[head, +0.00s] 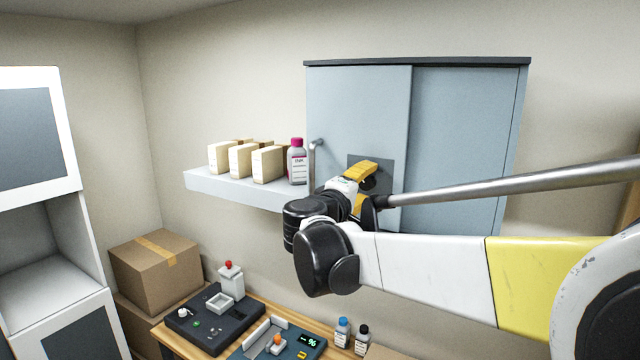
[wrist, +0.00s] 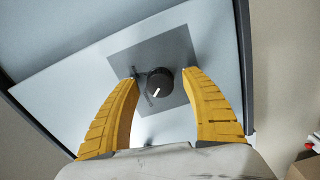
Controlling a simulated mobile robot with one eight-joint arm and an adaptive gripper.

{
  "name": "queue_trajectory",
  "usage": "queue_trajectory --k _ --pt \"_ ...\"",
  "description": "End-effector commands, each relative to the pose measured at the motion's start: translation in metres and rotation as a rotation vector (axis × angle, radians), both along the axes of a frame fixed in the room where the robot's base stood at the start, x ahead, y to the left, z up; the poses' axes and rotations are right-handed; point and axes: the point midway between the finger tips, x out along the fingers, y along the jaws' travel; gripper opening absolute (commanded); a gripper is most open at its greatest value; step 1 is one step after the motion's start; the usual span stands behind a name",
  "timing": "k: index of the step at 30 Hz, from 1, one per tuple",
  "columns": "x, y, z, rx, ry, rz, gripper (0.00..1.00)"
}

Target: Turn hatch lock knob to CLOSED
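The hatch lock knob (wrist: 160,82) is a round black knob with a white pointer line, in the wrist view. It sits on a dark grey square plate (wrist: 177,48) on the pale blue cabinet door. The pointer slants toward the lower left of that view. My gripper (wrist: 160,75) is open, its two yellow fingers on either side of the knob, with a gap visible on each side. In the head view my gripper (head: 368,178) is at the plate (head: 384,162) on the cabinet, and its fingers and wrist mostly hide the knob. No label wording is legible.
Left of the cabinet (head: 460,120), a shelf (head: 225,187) holds several cartons (head: 240,160) and a pink-capped ink bottle (head: 297,163). A door handle (head: 312,155) stands close to my wrist. Below is a bench (head: 258,300) with devices and bottles; a cardboard box (head: 155,270) is at left.

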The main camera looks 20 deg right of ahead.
Motion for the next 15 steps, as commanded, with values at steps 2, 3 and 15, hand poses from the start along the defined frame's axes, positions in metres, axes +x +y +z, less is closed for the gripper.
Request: queue_trajectory --k 2,3,15 --pt "0.000 0.000 0.000 0.000 0.000 0.000 0.54" --pt "0.000 0.000 0.000 0.000 0.000 0.000 0.54" --pt "-0.020 0.027 0.000 0.001 -0.001 0.004 0.54"
